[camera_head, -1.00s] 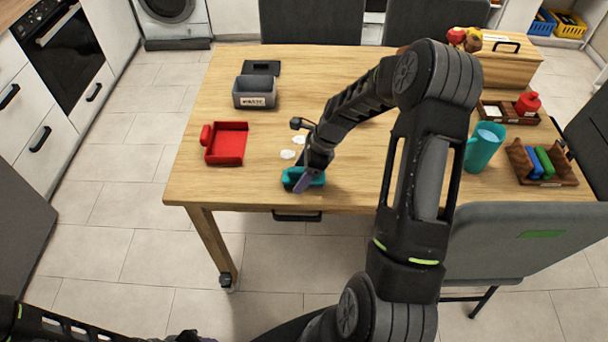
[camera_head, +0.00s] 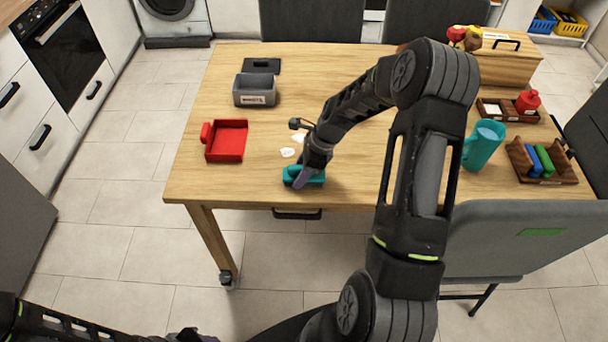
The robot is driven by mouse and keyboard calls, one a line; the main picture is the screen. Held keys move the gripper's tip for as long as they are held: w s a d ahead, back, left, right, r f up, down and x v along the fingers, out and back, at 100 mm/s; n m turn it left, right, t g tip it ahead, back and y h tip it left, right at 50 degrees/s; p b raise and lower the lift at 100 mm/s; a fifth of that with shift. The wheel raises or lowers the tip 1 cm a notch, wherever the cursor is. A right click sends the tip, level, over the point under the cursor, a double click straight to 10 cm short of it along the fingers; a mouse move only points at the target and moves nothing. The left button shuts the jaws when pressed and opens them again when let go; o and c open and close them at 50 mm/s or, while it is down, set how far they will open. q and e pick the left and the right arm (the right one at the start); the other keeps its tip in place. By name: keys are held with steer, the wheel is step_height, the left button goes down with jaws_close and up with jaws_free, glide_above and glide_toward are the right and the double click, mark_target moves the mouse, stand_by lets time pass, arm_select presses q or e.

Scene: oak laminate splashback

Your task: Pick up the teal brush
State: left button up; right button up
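The teal brush (camera_head: 316,178) lies on the wooden table near its front edge. The brush looks to be at table height. My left gripper (camera_head: 190,336) shows only a little at the bottom edge, away from the table, and its fingers cannot be made out.
White scraps (camera_head: 288,152) lie just behind the brush. A red dustpan (camera_head: 227,142) is to the left, with a grey waste bin (camera_head: 255,90) behind it. The table (camera_head: 250,185) is bare left of the brush.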

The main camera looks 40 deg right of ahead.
mark_target(300, 166)
jaws_close()
steer(key=shift+r, duration=0.15)
step_height(300, 166, up, 10)
steer(key=shift+f+b, duration=0.1)
steer(key=shift+b, duration=0.55)
stand_by(0.4)
